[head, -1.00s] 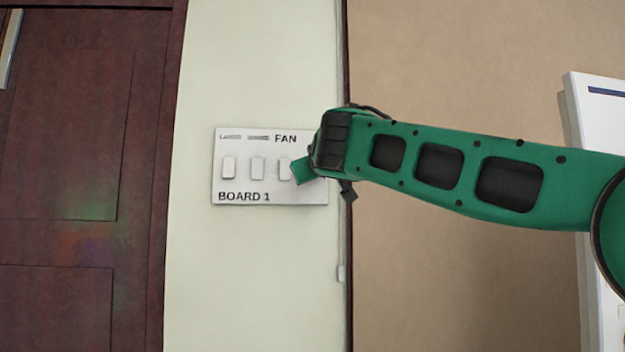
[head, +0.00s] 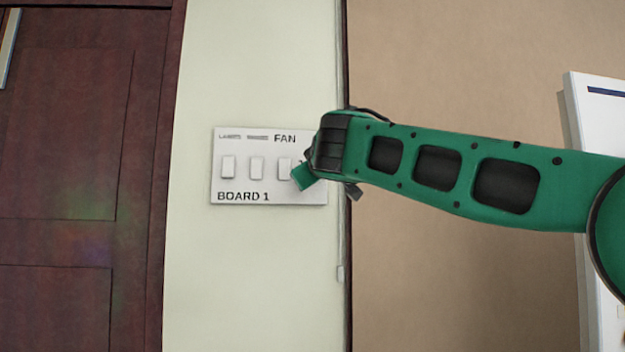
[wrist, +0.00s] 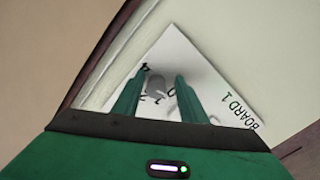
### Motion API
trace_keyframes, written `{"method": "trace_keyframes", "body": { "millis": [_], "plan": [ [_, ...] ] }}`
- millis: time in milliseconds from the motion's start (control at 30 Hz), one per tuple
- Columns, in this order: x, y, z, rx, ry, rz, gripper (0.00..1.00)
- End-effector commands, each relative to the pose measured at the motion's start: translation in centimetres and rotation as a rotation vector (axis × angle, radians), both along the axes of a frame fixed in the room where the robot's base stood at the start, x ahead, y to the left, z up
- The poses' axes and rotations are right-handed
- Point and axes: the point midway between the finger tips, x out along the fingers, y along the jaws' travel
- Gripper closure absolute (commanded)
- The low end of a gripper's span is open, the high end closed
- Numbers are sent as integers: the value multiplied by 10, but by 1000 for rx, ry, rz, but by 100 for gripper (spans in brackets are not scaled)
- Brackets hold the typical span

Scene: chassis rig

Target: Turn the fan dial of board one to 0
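The white board one (head: 240,192), labelled "BOARD 1" and "FAN", hangs on the pale wall. It also shows, tilted, in the wrist view (wrist: 215,88). The fan dial (wrist: 156,86) is a grey knob with printed numbers around it; it is partly hidden in the wrist view and hidden behind my gripper in the head view. My gripper (wrist: 163,74) is at the board's right part, its green fingers apart, one on each side of the dial area. It also shows in the head view (head: 303,177). I cannot read the dial's setting or see clear contact.
Several white rocker switches (head: 256,168) sit on the board just left of my gripper. A dark red wooden door (head: 65,150) is at the left. A brown wall (head: 450,270) and a white panel (head: 597,110) are at the right.

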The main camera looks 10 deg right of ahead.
Motion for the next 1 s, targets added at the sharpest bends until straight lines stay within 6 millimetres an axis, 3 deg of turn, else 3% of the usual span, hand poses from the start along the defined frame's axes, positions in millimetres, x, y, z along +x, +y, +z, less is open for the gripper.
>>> {"method": "trace_keyframes", "body": {
  "millis": [433,800,1000],
  "plan": [
    [-12,0,6,4,-11,1,58],
    [-77,0,5,3,-9,2,58],
    [-101,0,3,2,-6,2,58]
  ]
}}
